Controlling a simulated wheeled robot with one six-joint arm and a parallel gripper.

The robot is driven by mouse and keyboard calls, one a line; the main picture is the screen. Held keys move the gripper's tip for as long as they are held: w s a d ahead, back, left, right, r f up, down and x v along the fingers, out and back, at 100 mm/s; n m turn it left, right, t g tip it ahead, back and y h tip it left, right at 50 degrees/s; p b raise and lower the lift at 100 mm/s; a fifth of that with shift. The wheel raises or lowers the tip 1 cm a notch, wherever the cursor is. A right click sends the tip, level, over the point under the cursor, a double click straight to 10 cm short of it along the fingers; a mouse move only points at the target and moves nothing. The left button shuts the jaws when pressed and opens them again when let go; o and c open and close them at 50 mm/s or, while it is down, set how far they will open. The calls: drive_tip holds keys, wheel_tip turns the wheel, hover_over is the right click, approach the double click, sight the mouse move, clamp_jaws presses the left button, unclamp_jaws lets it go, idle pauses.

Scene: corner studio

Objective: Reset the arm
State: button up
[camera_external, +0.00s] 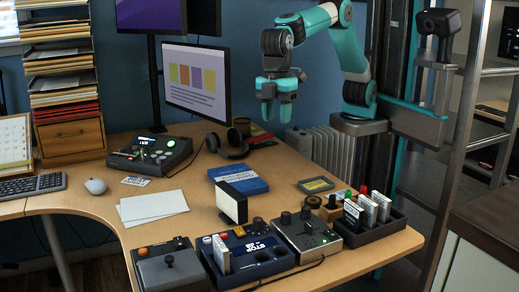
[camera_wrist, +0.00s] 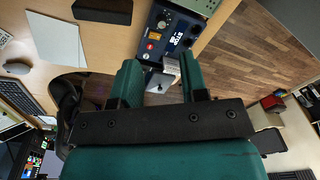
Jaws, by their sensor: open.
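My gripper (camera_external: 277,98) hangs in the air above the back right part of the desk, in the external view, with its fingers pointing down. My teal arm reaches over to it from the column at the right. In the wrist view, the two teal fingers of my gripper (camera_wrist: 160,82) stand apart. I see nothing held between them. The blue control box (camera_wrist: 172,35) shows beyond the fingers in the wrist view, at a distance.
The wooden desk (camera_external: 300,165) carries a blue book (camera_external: 238,180), several control boxes, a dark tray (camera_external: 385,232) of cartridges and headphones (camera_external: 228,143). A monitor (camera_external: 197,80) stands left of my gripper. A metal shelf (camera_external: 475,100) stands at the right.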

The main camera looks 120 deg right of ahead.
drive_tip(key=s+d+y+p, duration=0.1)
drive_tip(key=s+d, duration=0.1)
drive_tip(key=s, duration=0.8)
drive_tip(key=s+d+r+y+p, duration=0.1)
drive_tip(key=s+d, duration=0.2)
drive_tip(key=s, duration=0.7)
drive_tip(key=s+d+r+y+p, duration=0.1)
drive_tip(key=s+d, duration=0.2)
drive_tip(key=s, duration=0.7)
drive_tip(key=shift+s+r+n, duration=0.2)
drive_tip(key=shift+r+n, duration=0.05)
drive_tip(key=shift+n, duration=0.05)
